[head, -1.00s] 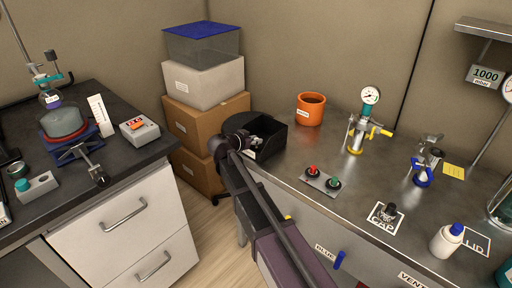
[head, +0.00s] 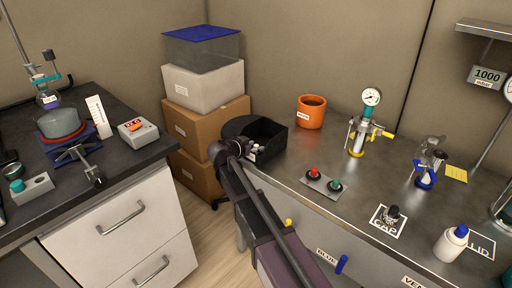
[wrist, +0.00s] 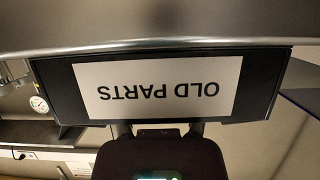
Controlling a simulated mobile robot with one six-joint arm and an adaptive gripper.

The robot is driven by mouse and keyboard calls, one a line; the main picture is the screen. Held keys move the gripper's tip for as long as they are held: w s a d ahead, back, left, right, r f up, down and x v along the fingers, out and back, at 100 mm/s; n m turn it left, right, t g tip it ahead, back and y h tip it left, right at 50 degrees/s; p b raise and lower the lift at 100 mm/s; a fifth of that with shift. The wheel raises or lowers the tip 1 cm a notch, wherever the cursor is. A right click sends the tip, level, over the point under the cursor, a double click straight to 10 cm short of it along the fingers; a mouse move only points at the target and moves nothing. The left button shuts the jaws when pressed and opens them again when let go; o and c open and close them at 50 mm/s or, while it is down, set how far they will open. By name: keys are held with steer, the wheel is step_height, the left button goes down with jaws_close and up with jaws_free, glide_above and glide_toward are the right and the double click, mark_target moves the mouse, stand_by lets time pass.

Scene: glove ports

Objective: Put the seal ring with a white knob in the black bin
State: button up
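The black bin (head: 268,130) stands on the steel bench's left end, beside the orange pot. In the wrist view its front wall (wrist: 262,110) carries a white OLD PARTS label, upside down in the picture. My gripper (head: 248,150) is at the bin's near left side in the head view, apart from or touching it I cannot tell. In the wrist view only the dark body and finger bases of my gripper (wrist: 160,130) show; its fingertips are hidden. I cannot make out a seal ring with a white knob in either view.
A black knobbed part (head: 393,213) sits on the CAP mark. Stacked boxes (head: 203,120) stand left of the bin.

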steer(key=shift+r, duration=0.2)
steer(key=shift+s+a+r+p, duration=0.15)
steer(key=shift+s+r+p, duration=0.05)
steer(key=shift+s+p, duration=0.15)
steer(key=p+v, duration=0.4)
steer(key=v, duration=0.7)
